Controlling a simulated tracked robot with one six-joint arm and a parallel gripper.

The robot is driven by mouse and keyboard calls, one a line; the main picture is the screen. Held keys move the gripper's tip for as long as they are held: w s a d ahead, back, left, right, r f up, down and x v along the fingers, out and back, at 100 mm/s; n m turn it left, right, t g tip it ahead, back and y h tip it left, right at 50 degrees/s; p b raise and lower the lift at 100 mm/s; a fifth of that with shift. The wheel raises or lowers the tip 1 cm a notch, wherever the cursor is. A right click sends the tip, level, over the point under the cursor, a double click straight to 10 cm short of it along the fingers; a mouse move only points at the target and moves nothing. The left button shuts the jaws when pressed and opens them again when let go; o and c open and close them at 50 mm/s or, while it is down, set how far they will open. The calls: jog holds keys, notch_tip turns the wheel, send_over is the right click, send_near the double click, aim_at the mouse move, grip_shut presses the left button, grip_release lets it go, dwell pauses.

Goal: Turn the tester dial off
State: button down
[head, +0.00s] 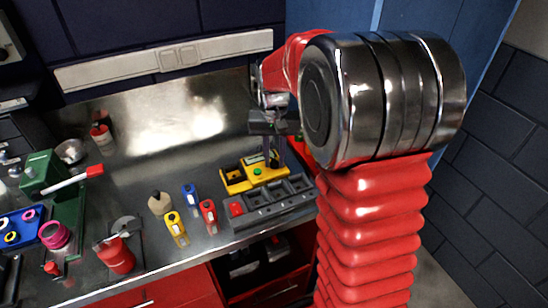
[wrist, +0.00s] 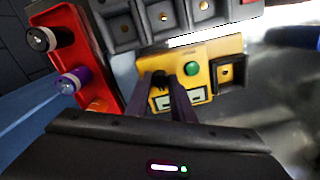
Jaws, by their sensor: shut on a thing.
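The yellow tester (head: 236,181) sits on the metal bench beside a dark tray, and it also shows in the wrist view (wrist: 216,50). Its front has a green button (wrist: 192,68), small pale windows (wrist: 197,97) and a dark square recess (wrist: 230,73). The green button also shows in the head view (head: 257,171). My gripper (wrist: 165,82) points down at the tester, its dark fingers shut on the small dark dial (wrist: 160,76) left of the green button. The fingers hide most of the dial, so its setting cannot be read. In the head view my gripper (head: 272,157) is over the tester's right part.
A dark compartment tray (head: 270,203) lies in front of the tester. A red holder (wrist: 96,62) with black and purple cylinders stands close by. Blue, yellow and red (head: 208,214) small tools lie to the left. A green vise-like stand (head: 66,190) is farther left.

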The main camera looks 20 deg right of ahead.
aim_at(274, 159)
jog(key=c, duration=1.5)
grip_release()
jog(key=shift+c, duration=0.2)
notch_tip(274, 159, up, 14)
jog(key=shift+w+f, duration=0.15)
